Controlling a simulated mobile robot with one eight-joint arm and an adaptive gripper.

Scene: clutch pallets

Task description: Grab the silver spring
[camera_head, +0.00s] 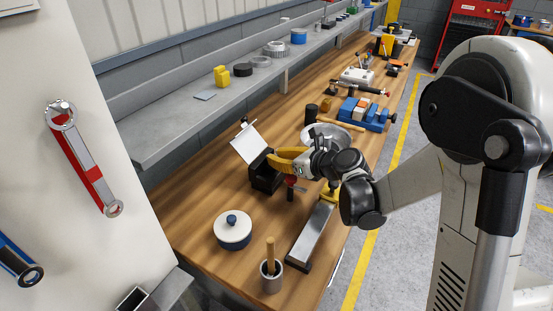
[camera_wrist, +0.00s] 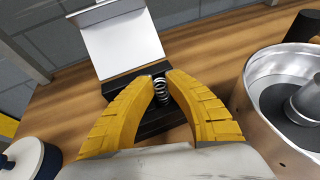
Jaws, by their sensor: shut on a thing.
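The silver spring (camera_wrist: 161,91) shows in the wrist view as a small upright coil between the tips of my yellow fingers. My gripper (camera_wrist: 161,84) is shut on it. Behind and below it lies a black box (camera_wrist: 122,86) with a raised white lid or plate (camera_wrist: 117,42). In the head view my gripper (camera_head: 274,160) reaches from the right over the black box (camera_head: 264,178), beside its tilted white plate (camera_head: 247,144). The spring cannot be made out in the head view. Whether it still touches the box is unclear.
A white-lidded pot (camera_head: 232,229), a cup with a wooden handle (camera_head: 271,274) and a long metal block (camera_head: 311,234) stand nearer on the bench. A round metal housing (camera_wrist: 285,100) is close on the right. A blue vise (camera_head: 366,114) stands farther back.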

